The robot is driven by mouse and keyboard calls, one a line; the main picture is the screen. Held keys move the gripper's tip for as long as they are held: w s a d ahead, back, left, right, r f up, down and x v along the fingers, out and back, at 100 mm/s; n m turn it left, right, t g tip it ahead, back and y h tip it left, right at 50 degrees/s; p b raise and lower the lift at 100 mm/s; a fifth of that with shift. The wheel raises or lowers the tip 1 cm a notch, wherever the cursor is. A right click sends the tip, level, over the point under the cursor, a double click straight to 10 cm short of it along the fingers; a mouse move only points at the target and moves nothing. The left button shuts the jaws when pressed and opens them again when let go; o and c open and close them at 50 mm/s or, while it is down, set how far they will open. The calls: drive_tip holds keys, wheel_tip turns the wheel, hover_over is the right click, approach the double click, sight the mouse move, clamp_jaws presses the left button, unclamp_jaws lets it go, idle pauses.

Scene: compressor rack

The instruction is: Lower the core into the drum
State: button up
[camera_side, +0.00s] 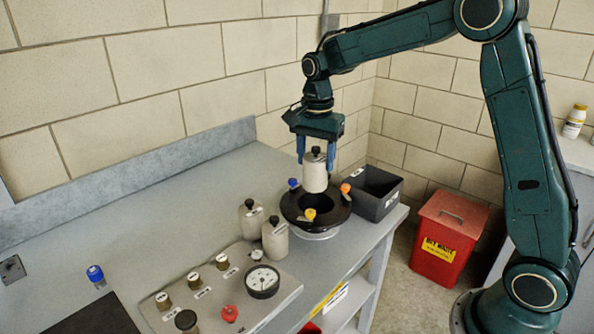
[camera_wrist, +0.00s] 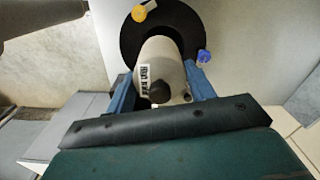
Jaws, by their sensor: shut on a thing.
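My gripper (camera_side: 317,160) points down at the back right of the bench, its blue fingers shut on a pale grey cylindrical core (camera_side: 315,176) with a black knob on top. The core is upright above the black ring-shaped drum (camera_side: 330,217), whose dark opening shows just below it. In the wrist view the core (camera_wrist: 160,60), with a barcode label, covers most of the opening of the drum (camera_wrist: 131,38). Blue, yellow and orange knobs sit around the drum's rim.
Two similar grey cylinders (camera_side: 275,238) stand left of the drum. A dark open bin (camera_side: 375,193) is close on its right. A panel (camera_side: 205,290) with a gauge (camera_side: 262,281) and fittings is in front. The bench behind the panel is clear.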

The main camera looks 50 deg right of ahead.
sight(317, 177)
drive_tip(key=shift+w+d+f, duration=0.2)
drive_tip(key=shift+d+f, duration=0.05)
drive_tip(key=shift+d, duration=0.15)
drive_tip(key=shift+w+d+f, duration=0.15)
drive_tip(key=shift+d+f, duration=0.05)
drive_tip(key=shift+d, duration=0.2)
drive_tip(key=shift+f, duration=0.15)
drive_tip(key=shift+f, duration=1.8)
drive_tip(key=shift+f, duration=0.85)
drive_tip(key=shift+f, duration=2.9)
drive_tip(key=shift+f, duration=0.1)
drive_tip(key=shift+f, duration=1.95)
drive_tip(key=shift+f, duration=0.45)
